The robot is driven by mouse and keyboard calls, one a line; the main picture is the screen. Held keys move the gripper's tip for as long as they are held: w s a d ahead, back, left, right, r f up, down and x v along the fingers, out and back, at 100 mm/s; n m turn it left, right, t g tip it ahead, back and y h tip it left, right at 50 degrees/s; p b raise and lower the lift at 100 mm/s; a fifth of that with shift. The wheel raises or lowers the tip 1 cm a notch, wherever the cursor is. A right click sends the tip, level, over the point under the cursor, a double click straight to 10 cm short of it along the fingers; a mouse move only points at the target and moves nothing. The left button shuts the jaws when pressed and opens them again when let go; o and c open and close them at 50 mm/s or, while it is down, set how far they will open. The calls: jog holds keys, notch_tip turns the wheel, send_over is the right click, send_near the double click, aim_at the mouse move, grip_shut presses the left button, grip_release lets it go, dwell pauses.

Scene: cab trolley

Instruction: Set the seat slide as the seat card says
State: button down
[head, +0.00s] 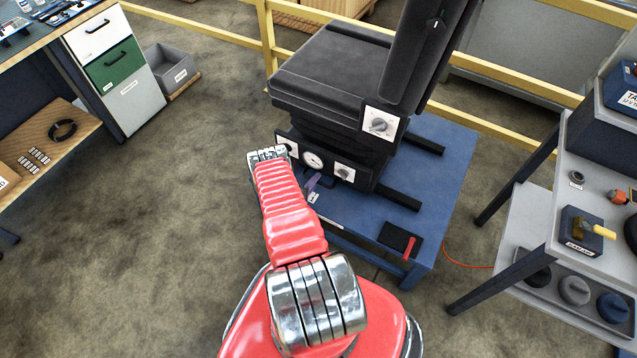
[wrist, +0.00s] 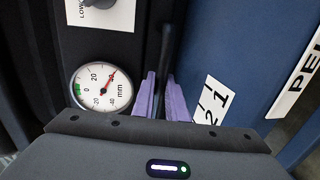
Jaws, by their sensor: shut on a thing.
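The black seat (head: 335,70) stands on a blue platform (head: 440,190). A round white gauge (head: 313,160) is on its dark base. In the wrist view the gauge (wrist: 101,87) is marked in mm, with a green band by 0 and a red needle pointing up and right. My gripper (head: 313,181) is low in front of the base. In the wrist view its purple fingers (wrist: 161,76) are shut on a dark upright bar (wrist: 167,45), partly hidden between them. I cannot make out a seat card's text.
White knob plates (head: 380,124) and (head: 344,172) are on the seat and base. A small 1-2 label (wrist: 212,104) is on the blue surface right of my fingers. A red-handled lever (head: 409,246) is on the platform. A grey bench (head: 540,235) stands right; open floor lies left.

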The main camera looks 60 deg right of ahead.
jog(key=shift+w+a+f, duration=0.15)
jog(key=shift+w, duration=0.2)
jog(key=c, duration=2)
grip_release()
jog(key=shift+o, duration=1.2)
jog(key=shift+s, duration=0.1)
jog(key=v, duration=1.3)
jog(key=shift+a, duration=0.3)
